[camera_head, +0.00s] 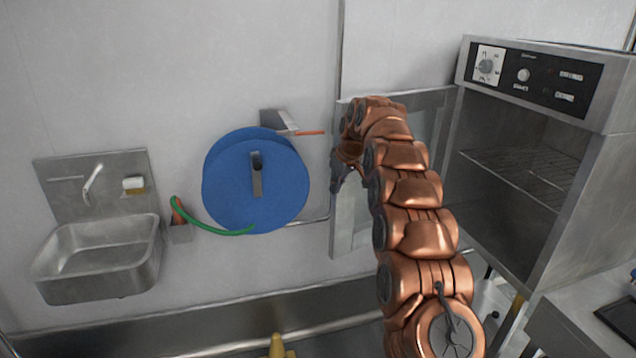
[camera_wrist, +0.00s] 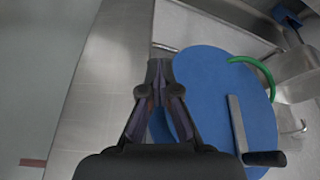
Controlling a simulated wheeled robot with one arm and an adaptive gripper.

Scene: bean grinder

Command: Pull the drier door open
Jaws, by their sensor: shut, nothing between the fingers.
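The drier (camera_head: 545,150) is a steel cabinet on the right in the head view, with a dial and control panel on top and a wire rack inside. Its door (camera_head: 348,232) stands wide open, swung out to the left, with a framed window pane. My copper arm covers much of the door. My gripper (camera_head: 336,183) is near the door's outer left edge; I cannot tell whether it touches it. In the wrist view my gripper (camera_wrist: 157,68) is shut with nothing between its fingers, in front of the wall and the blue reel.
A blue hose reel (camera_head: 230,185) with a green hose hangs on the wall left of the door. A steel sink (camera_head: 100,260) is farther left. A steel counter (camera_head: 590,325) stands at lower right, and a yellow object (camera_head: 278,346) is at the bottom.

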